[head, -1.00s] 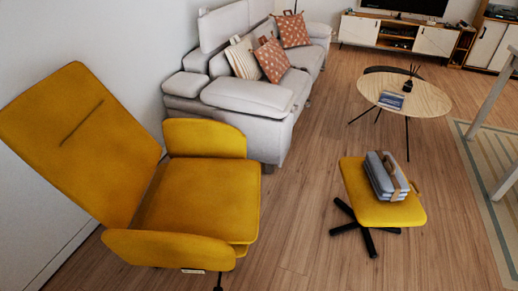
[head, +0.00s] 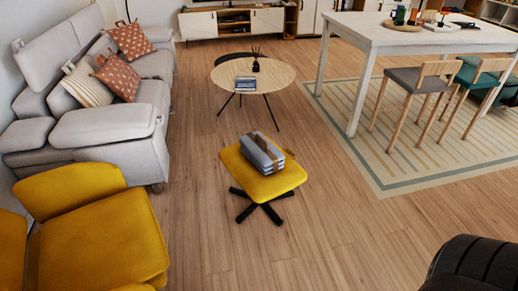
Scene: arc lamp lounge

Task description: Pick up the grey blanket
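The grey blanket (head: 261,152) is folded into a thick bundle with a brown strap around it. It lies on the yellow seat of a footstool (head: 290,182) with dark splayed legs, near the middle of the head view. Neither of my grippers shows in this view, so nothing of mine is seen touching the blanket.
A yellow armchair (head: 105,235) stands at the lower left, with a light grey sofa (head: 95,128) behind it. A round wooden table (head: 272,75) stands beyond the footstool. A white table (head: 405,38) and chairs are at the right. A black rounded object (head: 475,268) is at the lower right. Floor around the stool is clear.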

